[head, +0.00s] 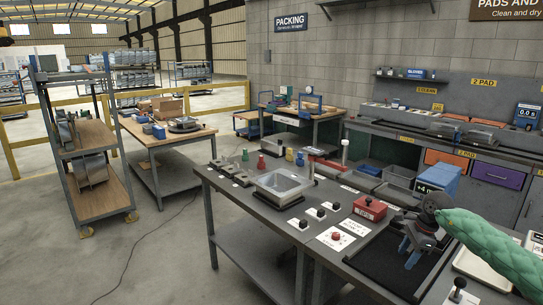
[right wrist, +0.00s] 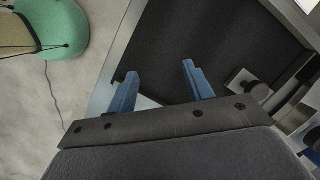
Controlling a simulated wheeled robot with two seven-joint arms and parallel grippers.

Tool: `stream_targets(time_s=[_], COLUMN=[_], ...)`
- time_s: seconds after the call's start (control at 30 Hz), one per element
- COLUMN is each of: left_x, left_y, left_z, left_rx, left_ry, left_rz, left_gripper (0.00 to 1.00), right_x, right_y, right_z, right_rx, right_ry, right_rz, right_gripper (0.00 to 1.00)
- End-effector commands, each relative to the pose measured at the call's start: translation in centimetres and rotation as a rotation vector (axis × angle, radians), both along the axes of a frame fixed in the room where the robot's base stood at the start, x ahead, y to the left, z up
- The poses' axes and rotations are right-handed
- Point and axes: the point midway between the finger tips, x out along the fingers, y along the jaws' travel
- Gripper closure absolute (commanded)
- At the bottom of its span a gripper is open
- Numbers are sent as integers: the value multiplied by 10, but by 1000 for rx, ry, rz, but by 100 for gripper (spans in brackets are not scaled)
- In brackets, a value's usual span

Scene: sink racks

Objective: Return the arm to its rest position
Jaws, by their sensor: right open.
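My right gripper (head: 420,250) is at the end of my green-sleeved arm, at the right of the head view. It points down above a black tray-like surface (head: 378,262) on the near workbench. In the right wrist view its two blue fingers (right wrist: 162,86) stand apart with nothing between them. The dark surface (right wrist: 215,40) lies beyond the fingertips there. I cannot tell the exact gap between fingers and surface. My left gripper does not show.
The bench holds a red box (head: 369,208), a panel with a red button (head: 337,236), a metal basin (head: 283,183) and a black-knobbed lever (head: 459,284). A shelf cart (head: 107,195) and a wooden-topped table (head: 187,136) stand left. Open floor lies between them and the bench.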

Motion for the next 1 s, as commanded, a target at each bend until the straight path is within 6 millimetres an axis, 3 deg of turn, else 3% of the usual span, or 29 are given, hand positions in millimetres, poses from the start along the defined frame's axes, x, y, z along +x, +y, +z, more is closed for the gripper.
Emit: stream_targets(time_s=[0.17, 0.3, 0.5, 0.6, 0.8, 1.0], left_x=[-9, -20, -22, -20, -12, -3], left_y=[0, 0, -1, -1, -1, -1], left_z=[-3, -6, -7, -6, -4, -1], left_rx=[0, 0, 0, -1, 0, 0], left_ry=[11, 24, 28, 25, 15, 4], left_rz=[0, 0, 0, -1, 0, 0], left_gripper=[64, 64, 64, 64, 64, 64], right_x=[-1, -5, -15, -19, -24, -32], right_y=[60, 128, 214, 243, 273, 272], right_z=[-29, -53, -71, -76, -90, -125], right_rx=[194, 445, 847, 1037, 1387, 1672], right_ry=[-17, -15, 38, 86, 218, 384], right_rz=[-37, -122, -336, -476, -814, -1230], right_gripper=[48, 48, 48, 48, 48, 48])
